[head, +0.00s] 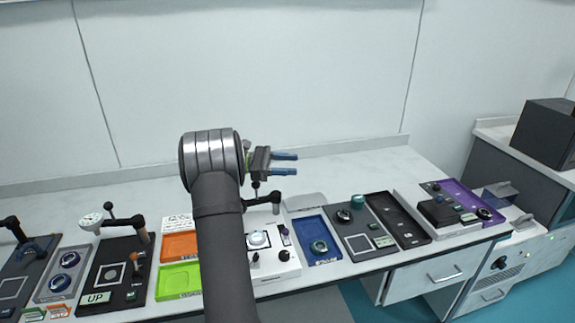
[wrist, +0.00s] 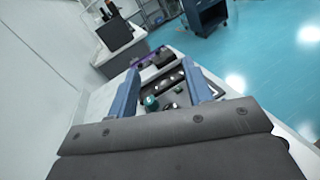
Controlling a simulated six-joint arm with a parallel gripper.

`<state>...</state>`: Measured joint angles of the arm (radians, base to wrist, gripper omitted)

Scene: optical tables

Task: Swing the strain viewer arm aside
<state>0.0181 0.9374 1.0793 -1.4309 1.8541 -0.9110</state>
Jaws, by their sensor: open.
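My gripper (head: 296,164) is open and empty, held above the bench with its two blue fingers pointing right. In the wrist view the fingers (wrist: 160,66) are spread, with bench trays in the gap between them. A black swing arm (head: 283,199) reaches over this unit, apart from my fingers. Another black arm (head: 120,220) with a white disc head stands on a dark base at the left. No label shows which one is the strain viewer.
Orange (head: 180,246) and lime (head: 178,278) trays lie left of my arm. A blue tray (head: 317,226) with a round part, a grey panel (head: 362,245) and a black tray (head: 397,222) lie to the right. The wall stands behind; the air around my gripper is clear.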

